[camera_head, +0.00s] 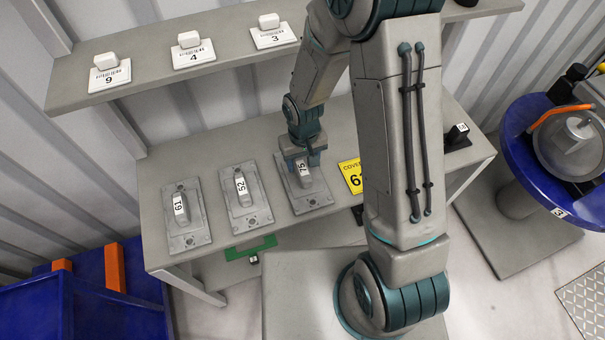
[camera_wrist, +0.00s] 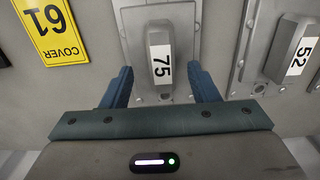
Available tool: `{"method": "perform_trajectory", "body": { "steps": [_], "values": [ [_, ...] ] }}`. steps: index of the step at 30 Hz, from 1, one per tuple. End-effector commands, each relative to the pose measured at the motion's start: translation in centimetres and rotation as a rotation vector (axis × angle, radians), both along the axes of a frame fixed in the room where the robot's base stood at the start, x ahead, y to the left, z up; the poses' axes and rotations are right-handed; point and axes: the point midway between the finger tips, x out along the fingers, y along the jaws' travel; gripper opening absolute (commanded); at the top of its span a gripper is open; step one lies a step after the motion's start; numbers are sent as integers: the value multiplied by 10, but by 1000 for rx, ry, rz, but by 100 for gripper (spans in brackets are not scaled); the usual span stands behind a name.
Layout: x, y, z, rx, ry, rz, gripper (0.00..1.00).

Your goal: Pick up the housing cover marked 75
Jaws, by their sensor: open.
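The housing cover marked 75 (camera_head: 306,185) is a grey plate with a raised handle bearing a white 75 label. It lies on the grey bench, the rightmost of three similar covers in the head view. My gripper (camera_head: 303,160) is right at its handle. In the wrist view the handle of cover 75 (camera_wrist: 160,60) stands ahead of and between the two blue fingers of my gripper (camera_wrist: 160,88). The fingers are apart, with a gap on each side of the handle. In the head view the gripper hides part of the cover.
A shelf (camera_head: 140,60) with tagged white blocks runs above the back. A blue round table (camera_head: 520,120) is at right.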

Motion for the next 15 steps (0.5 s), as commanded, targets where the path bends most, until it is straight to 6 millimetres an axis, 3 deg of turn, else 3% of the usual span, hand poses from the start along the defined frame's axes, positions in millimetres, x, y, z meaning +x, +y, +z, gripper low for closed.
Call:
{"method": "perform_trajectory", "body": {
  "steps": [9, 15],
  "values": [
    [-1, 2, -34, 0, 1, 1, 55],
    [-1, 2, -40, -1, -1, 1, 55]
  ]
}}
